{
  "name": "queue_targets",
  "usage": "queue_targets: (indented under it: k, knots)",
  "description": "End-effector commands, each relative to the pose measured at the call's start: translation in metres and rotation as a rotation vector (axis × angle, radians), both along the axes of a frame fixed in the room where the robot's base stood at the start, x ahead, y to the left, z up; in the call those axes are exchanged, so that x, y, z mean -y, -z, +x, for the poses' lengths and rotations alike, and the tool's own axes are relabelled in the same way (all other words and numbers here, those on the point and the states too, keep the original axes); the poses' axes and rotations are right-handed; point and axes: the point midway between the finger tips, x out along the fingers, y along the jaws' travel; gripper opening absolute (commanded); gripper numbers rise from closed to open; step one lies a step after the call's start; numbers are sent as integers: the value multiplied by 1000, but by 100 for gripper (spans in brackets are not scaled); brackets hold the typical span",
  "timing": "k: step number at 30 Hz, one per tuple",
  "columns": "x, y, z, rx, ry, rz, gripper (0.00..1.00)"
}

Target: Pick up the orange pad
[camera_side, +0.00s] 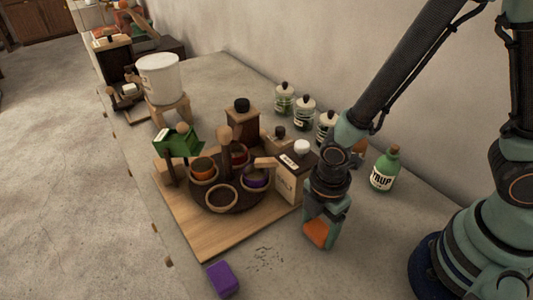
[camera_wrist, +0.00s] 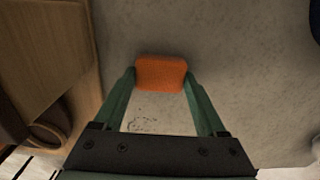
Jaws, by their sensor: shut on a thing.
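The orange pad (camera_side: 317,233) is a small block with rounded corners. It sits between the two green fingers of my gripper (camera_side: 324,238), low over the grey counter, to the right of the wooden board. In the wrist view the orange pad (camera_wrist: 161,73) spans the gap between the fingertips of my gripper (camera_wrist: 160,82), which touch it at both sides. My gripper is shut on it. I cannot tell whether the pad touches the counter or is a little above it.
A wooden board (camera_side: 206,243) holds a dark round tray with several cups. A carton (camera_side: 289,186) stands close beside my gripper. A purple block (camera_side: 223,279) lies at the front. A green syrup bottle (camera_side: 385,171) and several jars stand behind. The front counter is mostly clear.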

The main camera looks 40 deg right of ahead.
Motion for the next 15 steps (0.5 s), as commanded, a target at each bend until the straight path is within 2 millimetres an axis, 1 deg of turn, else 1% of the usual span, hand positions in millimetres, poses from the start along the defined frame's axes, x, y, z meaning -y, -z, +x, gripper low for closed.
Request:
queue_targets:
  k: [5, 8, 11, 14, 15]
  knots:
    - [0, -4, 0, 1, 0, 0, 20]
    - [-1, -10, 1, 3, 0, 2, 20]
    - [-1, -20, 1, 4, 0, 2, 20]
    - [-1, -35, 1, 7, 0, 4, 20]
    - [-1, -43, 2, 8, 0, 5, 20]
